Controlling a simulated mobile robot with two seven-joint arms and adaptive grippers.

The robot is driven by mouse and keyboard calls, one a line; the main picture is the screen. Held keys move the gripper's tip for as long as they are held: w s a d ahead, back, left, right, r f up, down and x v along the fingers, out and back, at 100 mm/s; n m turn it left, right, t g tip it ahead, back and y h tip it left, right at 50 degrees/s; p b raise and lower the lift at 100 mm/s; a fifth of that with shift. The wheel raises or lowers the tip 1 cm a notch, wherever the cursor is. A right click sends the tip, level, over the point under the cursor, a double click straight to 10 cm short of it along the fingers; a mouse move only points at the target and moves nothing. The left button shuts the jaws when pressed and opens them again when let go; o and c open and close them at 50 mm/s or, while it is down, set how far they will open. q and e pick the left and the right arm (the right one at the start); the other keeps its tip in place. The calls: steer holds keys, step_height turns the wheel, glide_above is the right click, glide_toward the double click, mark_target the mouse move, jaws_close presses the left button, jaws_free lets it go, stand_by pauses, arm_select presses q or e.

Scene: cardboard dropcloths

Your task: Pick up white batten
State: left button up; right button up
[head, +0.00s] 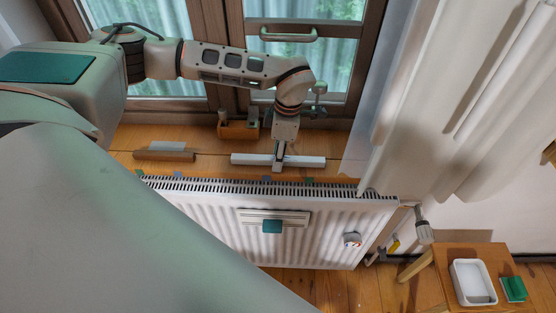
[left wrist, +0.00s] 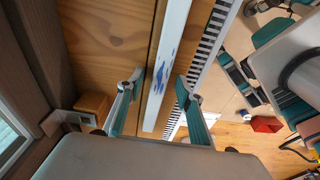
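The white batten (head: 310,161) lies along the wooden sill, just behind the radiator's top grille in the head view. It also shows in the left wrist view as a long white strip with blue marks (left wrist: 168,50). My left gripper (head: 278,166) points down over the batten's middle. In the left wrist view its two fingers (left wrist: 160,86) stand apart, one on each side of the batten, with a visible gap at the left finger. Any contact at the right finger is hard to tell. My right gripper is in neither view.
A wooden block with a grey top (head: 164,152) lies on the sill to the left. A small wooden box (head: 238,130) stands near the window. The white radiator (head: 200,225) runs along the front. A curtain (head: 440,100) hangs at right, above a stool with a white tray (head: 458,277).

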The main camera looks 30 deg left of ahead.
arm_select(q)
jaws_close()
stand_by(0.3)
